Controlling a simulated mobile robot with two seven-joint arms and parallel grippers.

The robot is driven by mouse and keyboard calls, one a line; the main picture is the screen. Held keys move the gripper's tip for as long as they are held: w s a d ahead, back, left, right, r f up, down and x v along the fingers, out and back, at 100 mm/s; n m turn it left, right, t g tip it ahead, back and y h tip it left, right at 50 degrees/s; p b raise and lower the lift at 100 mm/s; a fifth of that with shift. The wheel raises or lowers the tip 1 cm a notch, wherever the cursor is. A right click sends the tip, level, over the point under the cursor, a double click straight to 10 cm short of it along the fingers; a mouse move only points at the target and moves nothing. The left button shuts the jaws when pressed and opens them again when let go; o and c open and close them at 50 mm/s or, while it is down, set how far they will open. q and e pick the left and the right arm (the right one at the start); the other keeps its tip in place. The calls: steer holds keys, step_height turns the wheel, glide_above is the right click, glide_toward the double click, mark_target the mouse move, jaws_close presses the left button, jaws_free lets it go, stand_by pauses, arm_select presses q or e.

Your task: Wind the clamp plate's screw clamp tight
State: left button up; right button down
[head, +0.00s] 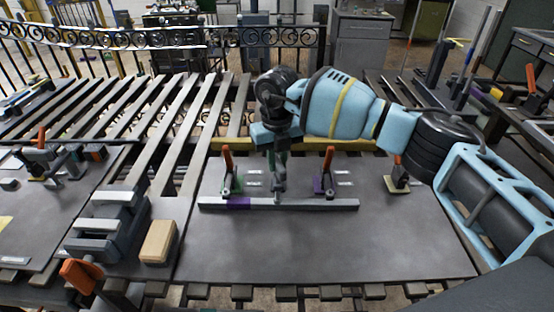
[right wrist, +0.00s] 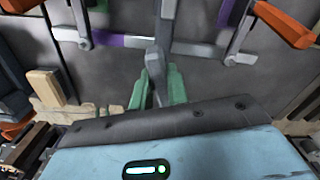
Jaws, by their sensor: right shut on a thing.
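The clamp plate (head: 330,245) is a dark grey board on the slatted bench, with a pale grey bar (head: 310,204) across it that has a purple section near its left end. A grey screw clamp (head: 279,186) stands at the middle of the bar; its upper part is hidden by my gripper. My right gripper (head: 278,164) comes down over it from above. In the right wrist view, its green fingers (right wrist: 157,80) are shut around the clamp's grey upper part (right wrist: 156,58). The left gripper is not in view.
Orange-handled toggle clamps stand left (head: 228,170) and right (head: 328,170) of the screw clamp, close beside my gripper. Another (head: 398,176) stands farther right. A grey vise (head: 108,222) and a wooden block (head: 158,241) lie left of the plate. The plate's front is clear.

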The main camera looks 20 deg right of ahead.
mark_target(277, 160)
steer(key=shift+w+r, duration=0.1)
steer(key=shift+r, duration=0.2)
steer(key=c, duration=1.4)
jaws_free()
steer(key=shift+c, duration=0.2)
steer(key=shift+o, duration=0.4)
steer(key=shift+f, duration=0.15)
steer(key=shift+r, duration=3.9)
